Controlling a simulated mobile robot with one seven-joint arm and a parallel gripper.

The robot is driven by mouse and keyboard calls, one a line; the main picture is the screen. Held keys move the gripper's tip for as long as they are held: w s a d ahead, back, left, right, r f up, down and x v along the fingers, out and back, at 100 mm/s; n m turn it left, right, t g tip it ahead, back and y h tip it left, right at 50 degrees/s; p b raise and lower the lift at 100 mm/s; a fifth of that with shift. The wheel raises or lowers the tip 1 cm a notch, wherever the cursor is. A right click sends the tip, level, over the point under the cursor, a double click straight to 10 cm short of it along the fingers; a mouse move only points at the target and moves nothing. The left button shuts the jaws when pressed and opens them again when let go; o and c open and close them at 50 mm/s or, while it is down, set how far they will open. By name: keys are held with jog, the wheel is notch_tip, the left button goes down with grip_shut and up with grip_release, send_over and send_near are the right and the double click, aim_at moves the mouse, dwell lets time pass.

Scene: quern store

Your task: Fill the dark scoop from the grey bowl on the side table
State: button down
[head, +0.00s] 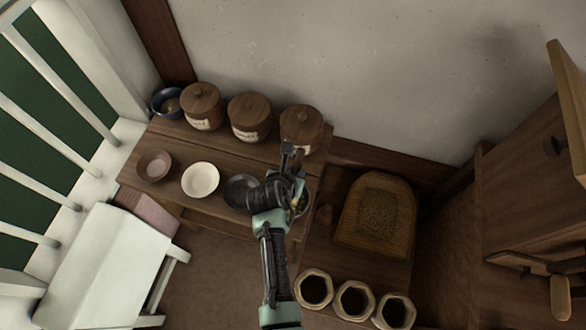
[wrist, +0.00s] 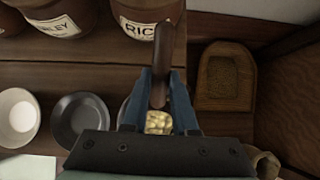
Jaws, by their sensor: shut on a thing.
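My gripper (head: 288,178) is over the right end of the side table (head: 225,162). It is shut on the dark brown handle (wrist: 161,62) of the scoop, which also shows in the head view (head: 287,156). The scoop's head is hidden by the gripper. Pale yellow pieces (wrist: 158,122) show between my fingers; I cannot tell whether they lie in the scoop or in the bowl below. That bowl (wrist: 124,112) is mostly hidden under the gripper. A dark grey bowl (wrist: 80,124), seemingly empty, stands left of it, also in the head view (head: 236,188).
A white bowl (head: 200,180) and a brown bowl (head: 153,165) stand further left. Three labelled wooden jars (head: 249,117) and a blue bowl (head: 166,103) line the back. A wooden tray (head: 375,218) and three pots (head: 354,299) are at the right.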

jog(key=shift+w+d+g+y+p, duration=0.2)
jog(key=shift+w+g+y+p, duration=0.1)
jog(key=shift+w+g+p, duration=0.35)
jog(key=shift+w+d+f+g+y+b, duration=0.15)
jog(key=shift+w+f+g+y+b, duration=0.3)
jog(key=shift+g, duration=0.4)
jog(key=shift+f+g, duration=0.1)
jog(key=shift+g, duration=0.3)
jog(key=shift+f+g+b, duration=0.2)
jog(key=shift+g+b, duration=0.2)
jog(key=shift+g, duration=0.1)
jog(key=shift+w+f+g+y+b, duration=0.1)
jog(key=shift+g+y+b, duration=0.35)
jog(key=shift+g+b, duration=0.4)
jog(key=shift+g, duration=0.55)
jog(key=shift+r+p, duration=1.35)
jog(key=shift+r, duration=1.6)
